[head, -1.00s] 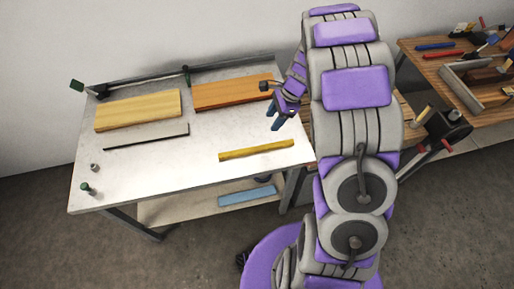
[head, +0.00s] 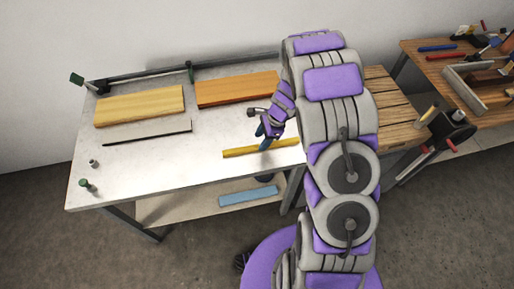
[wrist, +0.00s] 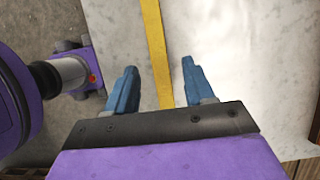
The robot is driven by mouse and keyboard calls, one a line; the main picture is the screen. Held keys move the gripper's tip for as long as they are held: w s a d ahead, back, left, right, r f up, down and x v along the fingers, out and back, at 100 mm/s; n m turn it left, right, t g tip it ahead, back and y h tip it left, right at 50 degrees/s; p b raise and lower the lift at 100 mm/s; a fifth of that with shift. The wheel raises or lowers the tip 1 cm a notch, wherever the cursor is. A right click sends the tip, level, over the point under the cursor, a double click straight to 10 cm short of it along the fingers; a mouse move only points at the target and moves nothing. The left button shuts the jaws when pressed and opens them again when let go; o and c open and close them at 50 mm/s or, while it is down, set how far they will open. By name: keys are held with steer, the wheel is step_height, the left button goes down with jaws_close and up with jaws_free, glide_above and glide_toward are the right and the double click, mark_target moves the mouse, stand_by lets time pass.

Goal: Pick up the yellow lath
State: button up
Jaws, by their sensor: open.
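The yellow lath (head: 238,152) lies flat on the white table near its front right edge. In the wrist view the lath (wrist: 154,40) runs lengthwise from the top edge down between the two blue fingers. My gripper (wrist: 158,78) is open and empty, with one finger on each side of the lath and clear gaps to both. In the head view my gripper (head: 268,140) is over the lath's right half and hides a bit of it. I cannot tell the exact height of the fingertips above the table.
A pale yellow board (head: 140,104), an orange board (head: 236,88) and a thin dark-edged strip (head: 150,133) lie farther back on the white table (head: 130,170). A blue piece (head: 248,196) lies on the lower shelf. A tool bench (head: 425,62) stands at the right.

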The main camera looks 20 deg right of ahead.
steer(key=f, duration=0.1)
steer(key=d+f, duration=0.1)
steer(key=f, duration=0.1)
steer(key=shift+d+f+b, duration=0.2)
steer(key=shift+d+b, duration=0.05)
steer(key=shift+b, duration=0.1)
steer(key=shift+d, duration=0.15)
steer(key=shift+a, duration=0.7)
steer(key=shift+c, duration=1.1)
steer(key=shift+a, duration=0.3)
steer(key=c, duration=0.3)
steer(key=shift+d, duration=0.1)
steer(key=c, duration=0.3)
steer(key=shift+d, duration=0.45)
jaws_close()
